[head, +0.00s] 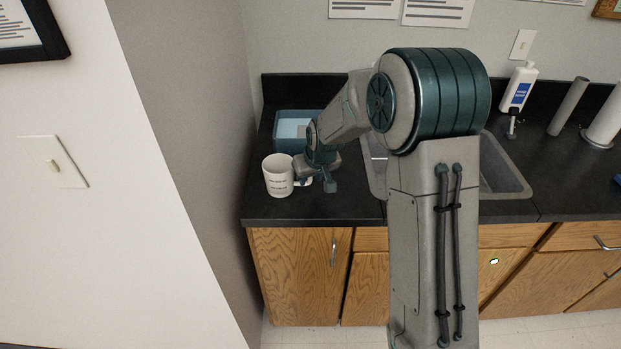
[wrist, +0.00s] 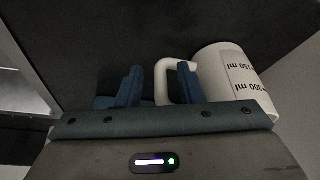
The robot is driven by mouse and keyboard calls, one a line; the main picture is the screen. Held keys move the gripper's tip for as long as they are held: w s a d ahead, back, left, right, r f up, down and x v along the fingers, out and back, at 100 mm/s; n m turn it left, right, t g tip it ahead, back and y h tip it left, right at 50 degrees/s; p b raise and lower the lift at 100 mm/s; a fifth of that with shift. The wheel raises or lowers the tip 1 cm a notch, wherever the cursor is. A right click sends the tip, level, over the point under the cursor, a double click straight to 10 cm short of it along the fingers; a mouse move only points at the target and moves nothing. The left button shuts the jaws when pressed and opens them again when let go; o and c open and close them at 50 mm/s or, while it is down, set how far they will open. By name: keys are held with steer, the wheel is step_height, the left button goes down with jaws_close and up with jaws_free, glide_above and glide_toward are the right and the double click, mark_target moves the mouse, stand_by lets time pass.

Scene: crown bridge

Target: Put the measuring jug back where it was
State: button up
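The measuring jug (head: 278,176) is a white cup with dark printed markings. It stands upright on the dark counter near its front left corner, handle to the right. In the wrist view the jug (wrist: 236,80) is at the right, with "ml" marks showing. My gripper (wrist: 159,68) has its two blue fingers apart, one on each side of the handle's outer bar. The right finger overlaps the handle loop; I cannot tell whether either finger touches it. In the head view my gripper (head: 308,181) is low beside the handle, partly hidden by my wrist.
A blue bin (head: 290,131) stands behind the jug. A sink (head: 502,172) lies to the right, partly behind my arm. A white soap bottle (head: 518,88) and a paper roll (head: 604,120) stand farther right. A wall closes the counter's left side.

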steer(key=b+v, duration=0.1)
steer(key=v, duration=1)
steer(key=s+d+r+m, duration=0.1)
steer(key=s+d, duration=0.2)
steer(key=s, duration=0.6)
steer(key=s+d+m+g+h, duration=0.1)
steer(key=s+d, duration=0.3)
steer(key=s, duration=0.5)
steer(key=s+d+r+m, duration=0.1)
steer(key=s+d+m, duration=0.1)
steer(key=s, duration=0.7)
steer(key=shift+s+d+r+h, duration=0.25)
steer(key=shift+d+r+h, duration=0.05)
steer(key=shift+d, duration=0.5)
